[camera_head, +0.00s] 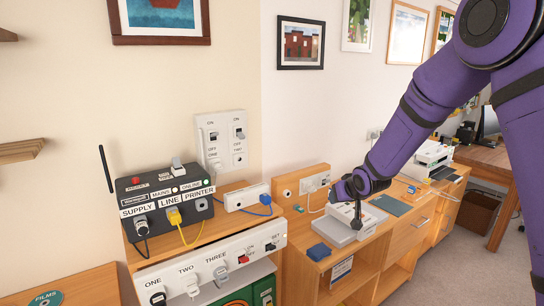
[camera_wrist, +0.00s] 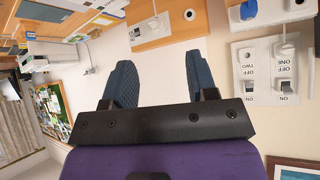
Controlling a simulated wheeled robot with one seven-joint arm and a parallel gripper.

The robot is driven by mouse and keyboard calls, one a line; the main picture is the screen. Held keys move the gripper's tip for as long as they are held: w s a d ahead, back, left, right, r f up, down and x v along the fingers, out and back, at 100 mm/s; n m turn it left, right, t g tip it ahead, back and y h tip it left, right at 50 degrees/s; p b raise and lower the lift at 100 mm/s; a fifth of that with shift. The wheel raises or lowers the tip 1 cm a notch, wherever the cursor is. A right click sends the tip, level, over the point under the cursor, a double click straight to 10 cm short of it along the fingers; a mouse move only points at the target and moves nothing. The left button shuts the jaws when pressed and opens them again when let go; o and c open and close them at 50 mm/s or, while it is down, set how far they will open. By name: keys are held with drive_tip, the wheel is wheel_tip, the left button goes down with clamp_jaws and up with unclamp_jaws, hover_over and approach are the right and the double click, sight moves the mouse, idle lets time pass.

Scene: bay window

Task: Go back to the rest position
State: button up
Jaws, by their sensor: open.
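My purple arm reaches in from the upper right in the head view, and my gripper (camera_head: 352,208) hangs over the wooden cabinet, near a light grey device (camera_head: 338,231). Whether it touches the device I cannot tell. In the wrist view my gripper (camera_wrist: 158,62) shows two dark blue padded fingers spread apart, with nothing between them. The wrist picture is turned, with the switch panel at its right and the shelves and desk at its left.
A black box (camera_head: 165,203) with cables and an antenna stands left on a wooden unit. A strip of several numbered sockets (camera_head: 210,268) runs below it. A white switch panel (camera_head: 226,140) is on the wall. A blue block (camera_head: 319,252) lies on the cabinet top (camera_head: 345,262). Carpet is clear at right.

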drive_tip(key=s+d+r+m+g+h, duration=0.1)
drive_tip(key=s+d+r, duration=0.2)
drive_tip(key=s+r, duration=0.6)
drive_tip(key=s+d+r+h, duration=0.1)
drive_tip(key=s+d+r, duration=0.3)
drive_tip(key=s+r, duration=0.5)
drive_tip(key=s+r+g, duration=0.1)
drive_tip(key=s, duration=1.2)
drive_tip(key=s+d+r+m+g, duration=0.1)
drive_tip(key=s+r, duration=0.1)
drive_tip(key=s, duration=1)
drive_tip(key=shift+s+d+g, duration=0.3)
drive_tip(key=shift+s+g, duration=0.05)
drive_tip(key=shift+g, duration=0.05)
drive_tip(key=shift+r, duration=0.1)
idle(0.5)
